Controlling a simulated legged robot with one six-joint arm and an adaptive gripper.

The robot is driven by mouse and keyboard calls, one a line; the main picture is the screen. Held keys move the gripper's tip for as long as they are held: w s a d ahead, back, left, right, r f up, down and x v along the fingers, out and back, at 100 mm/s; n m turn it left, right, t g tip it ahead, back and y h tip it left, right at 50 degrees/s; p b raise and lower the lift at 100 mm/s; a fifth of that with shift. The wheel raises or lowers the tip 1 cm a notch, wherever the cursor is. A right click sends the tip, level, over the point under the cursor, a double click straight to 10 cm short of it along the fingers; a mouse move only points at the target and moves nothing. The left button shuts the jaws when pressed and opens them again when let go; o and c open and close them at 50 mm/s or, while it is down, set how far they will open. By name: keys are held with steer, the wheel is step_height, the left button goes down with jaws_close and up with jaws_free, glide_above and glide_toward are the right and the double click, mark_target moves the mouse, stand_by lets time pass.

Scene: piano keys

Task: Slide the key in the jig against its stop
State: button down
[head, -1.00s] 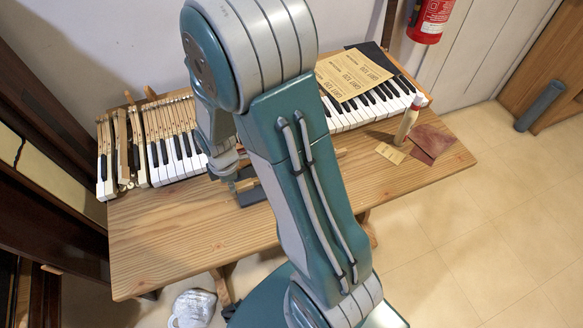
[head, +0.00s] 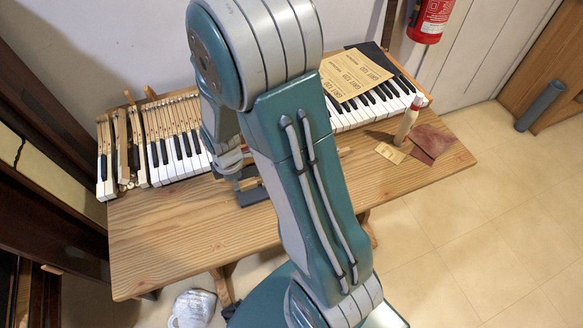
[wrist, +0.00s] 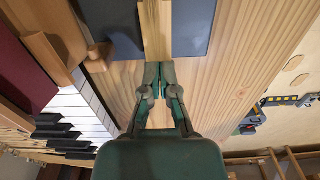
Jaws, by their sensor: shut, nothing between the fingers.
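A pale wooden key (wrist: 156,28) lies lengthwise in the jig, between its dark blue-grey plates (wrist: 195,28), in the wrist view. My gripper (wrist: 160,68) is shut and empty, with its fingertips at the near end of the key; I cannot tell whether they touch it. The key's far end and the stop are out of the wrist view or not distinguishable. In the head view, the jig (head: 252,196) shows as a dark piece on the bench, partly behind my arm. The fingertips are not clear there.
The wooden bench (head: 170,240) has free room at front left. Piano keys (head: 178,155) line its back. Sandpaper sheets (head: 354,75) lie on the right-hand keys. A bottle (head: 406,125) and a dark red sheet (head: 434,138) are at right. A wooden block (wrist: 98,57) is left of the key.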

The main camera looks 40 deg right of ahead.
steer(key=shift+s+d, duration=0.2)
steer(key=shift+d, duration=0.35)
stand_by(0.7)
steer(key=shift+a, duration=0.2)
steer(key=shift+w+a, duration=0.2)
steer(key=shift+a, duration=0.2)
step_height(320, 180, up, 7)
stand_by(1.1)
stand_by(0.3)
steer(key=s+a+r+m+t, duration=0.1)
steer(key=s+r+m+t, duration=0.1)
steer(key=s+r+m, duration=0.4)
steer(key=s+a+r+m+t, duration=0.1)
steer(key=s+r+m+t, duration=0.2)
steer(key=s+r+m, duration=0.4)
step_height(320, 180, up, 7)
steer(key=shift+s+a+m+t, duration=0.2)
steer(key=shift+m+t, duration=0.1)
steer(key=shift+m, duration=0.4)
